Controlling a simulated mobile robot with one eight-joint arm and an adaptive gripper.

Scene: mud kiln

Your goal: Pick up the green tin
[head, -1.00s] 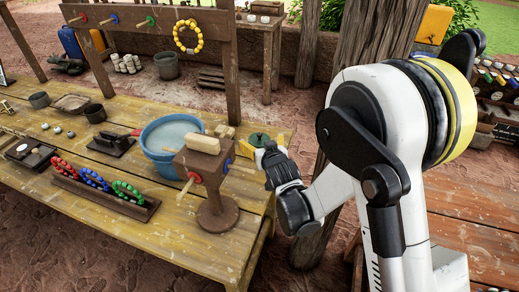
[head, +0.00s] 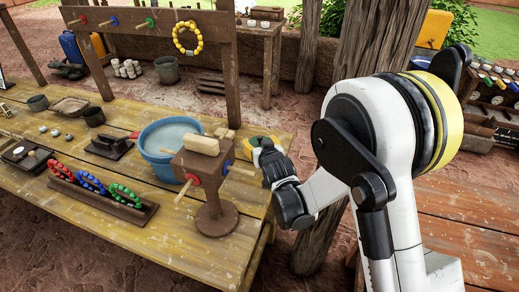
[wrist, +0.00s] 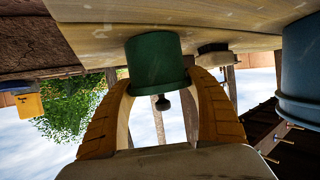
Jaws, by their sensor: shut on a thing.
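The green tin (wrist: 155,57) is upside down in the tilted wrist view, with a dark knob (wrist: 161,102) on its lid side. The yellow fingers of my gripper (wrist: 160,80) lie on either side of it and are shut on it. Its base shows against the wooden table (wrist: 95,35); I cannot tell whether it touches the wood. In the head view my gripper (head: 259,144) is at the table's right end, behind the wooden stand, and the tin is mostly hidden there.
A wooden stand (head: 213,190) with coloured pegs and a pale block on top is close to my gripper's left. A blue basin (head: 160,150) of water is behind it. A rack (head: 115,203) with red, blue and green bead rings lies at the front left.

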